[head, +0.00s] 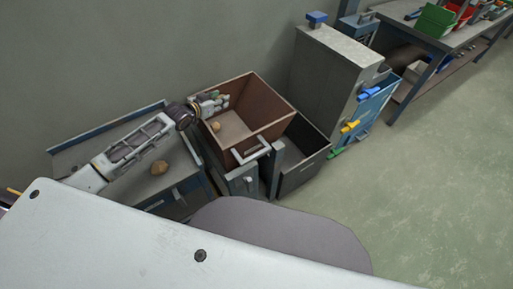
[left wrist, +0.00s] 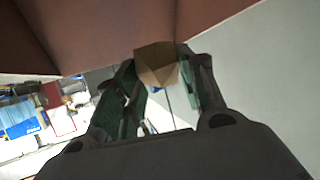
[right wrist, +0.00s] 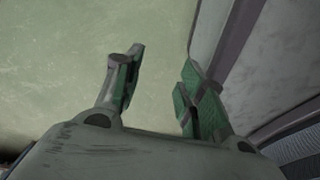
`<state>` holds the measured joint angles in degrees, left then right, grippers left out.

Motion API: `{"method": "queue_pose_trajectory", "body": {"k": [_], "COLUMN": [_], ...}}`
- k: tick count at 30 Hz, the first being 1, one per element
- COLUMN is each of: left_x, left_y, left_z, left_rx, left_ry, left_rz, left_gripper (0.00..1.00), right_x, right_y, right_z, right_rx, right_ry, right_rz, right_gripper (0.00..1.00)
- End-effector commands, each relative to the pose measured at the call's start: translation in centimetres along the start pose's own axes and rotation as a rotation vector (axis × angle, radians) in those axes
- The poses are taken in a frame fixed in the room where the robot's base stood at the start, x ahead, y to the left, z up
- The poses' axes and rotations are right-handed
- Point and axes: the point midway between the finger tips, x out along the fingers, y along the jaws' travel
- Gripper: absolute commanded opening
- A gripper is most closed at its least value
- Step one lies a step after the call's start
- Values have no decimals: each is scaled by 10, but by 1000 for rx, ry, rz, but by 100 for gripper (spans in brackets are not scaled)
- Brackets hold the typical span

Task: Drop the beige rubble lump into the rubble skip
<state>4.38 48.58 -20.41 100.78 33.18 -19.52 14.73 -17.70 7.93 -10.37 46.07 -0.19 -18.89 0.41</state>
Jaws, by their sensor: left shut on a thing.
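A brown open-topped box with a pale handle, which I take as the rubble skip (head: 268,92), stands left of centre in the head view. My left gripper (head: 220,101) reaches over its left side. In the left wrist view, my left gripper (left wrist: 160,95) is shut on a beige rubble lump (left wrist: 157,63), held at the fingertips with brown walls beyond. A beige lump (head: 216,126) shows against the skip's inside, below the fingers; I cannot tell if it is the held one. My right gripper (right wrist: 157,85) is open and empty over the floor.
Another tan lump (head: 160,167) lies on the grey work table (head: 115,135) under my left arm. A dark open bin (head: 305,165) and a tall grey cabinet (head: 335,75) stand right of the skip. The green floor (head: 430,180) is clear.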

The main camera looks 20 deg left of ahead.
Motion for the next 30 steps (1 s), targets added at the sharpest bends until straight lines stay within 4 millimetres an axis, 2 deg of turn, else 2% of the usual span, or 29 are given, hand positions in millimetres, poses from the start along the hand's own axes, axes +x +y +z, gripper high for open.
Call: {"method": "queue_pose_trajectory", "body": {"k": [9,17,25,30], "left_x": [5,8,11,11], "left_y": [0,0,0,0], "left_z": [12,20,26,27], "left_rx": [0,0,0,0], "left_ry": [1,1,1,1], "left_rz": [0,0,0,0], "left_gripper": [14,14,14,14], "right_x": [4,4,-1,-3], "right_y": [-7,-13,-19,-22], "right_z": [-34,-50,-78,-85], "right_rx": [7,12,18,20], "right_ry": [33,43,73,81], "right_rz": [-7,-13,-20,-23], "right_gripper": [40,40,40,40]}}
